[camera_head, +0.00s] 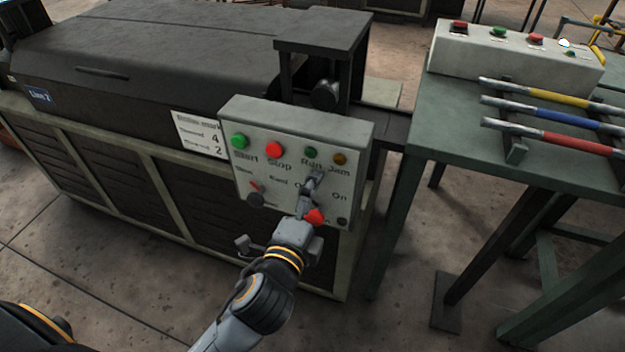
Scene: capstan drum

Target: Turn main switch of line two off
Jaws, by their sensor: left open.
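A grey control box (300,115) stands at the front of the machine. My right gripper is out of view.
The box also carries a green Start button (239,141), a red Stop button (274,149), two lamps and a selector knob (256,197). At right, a green table (450,130) holds a white button box (515,60) and several coloured-handled bars. Floor is clear between table legs.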

